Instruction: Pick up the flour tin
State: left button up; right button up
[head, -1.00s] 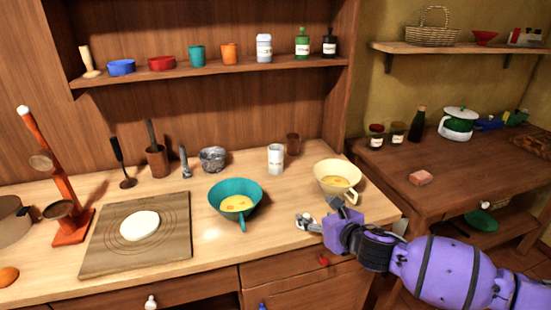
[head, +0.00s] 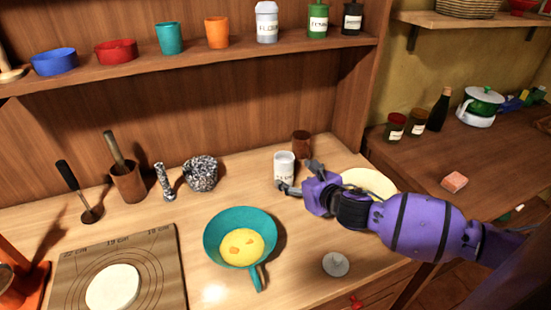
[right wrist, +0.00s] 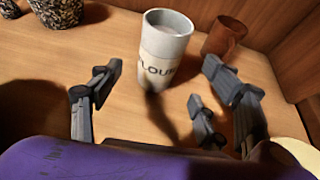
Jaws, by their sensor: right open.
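The flour tin is a white cylinder with dark lettering. It stands upright on the wooden counter in the head view (head: 284,163), and shows large in the right wrist view (right wrist: 165,38), where "LOUR" is legible. My right gripper (head: 297,178) is open beside the tin, low over the counter. In the right wrist view my right gripper (right wrist: 160,88) has its fingers spread left and right of the tin's line, with the tin just beyond the fingertips. Nothing is between the fingers, and I cannot tell whether they touch the tin. My left gripper is out of view.
A brown cup (head: 301,144) stands close behind the tin. A cream bowl (head: 370,180) is partly hidden by my right arm. A teal pan (head: 240,213) and a speckled mortar (head: 201,174) are to the left. A grey disc (head: 336,264) lies in front.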

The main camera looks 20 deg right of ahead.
aim_at(289, 174)
jog(key=x, duration=0.2)
jog(key=shift+w+f, duration=0.1)
jog(key=shift+w, duration=0.2)
jog(key=shift+w+a, duration=0.1)
jog(key=shift+w, duration=0.2)
jog(key=x, duration=0.3)
jog(key=shift+w+f, duration=0.1)
jog(key=shift+w, duration=0.25)
jog(key=shift+w+f, duration=0.15)
jog(key=shift+w, duration=0.2)
jog(key=shift+w+f, duration=0.1)
jog(key=c, duration=1.6)
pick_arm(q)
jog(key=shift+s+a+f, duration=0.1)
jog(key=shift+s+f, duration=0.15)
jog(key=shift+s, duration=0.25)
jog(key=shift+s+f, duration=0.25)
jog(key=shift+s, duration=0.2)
pick_arm(e)
jog(key=shift+o, duration=0.2)
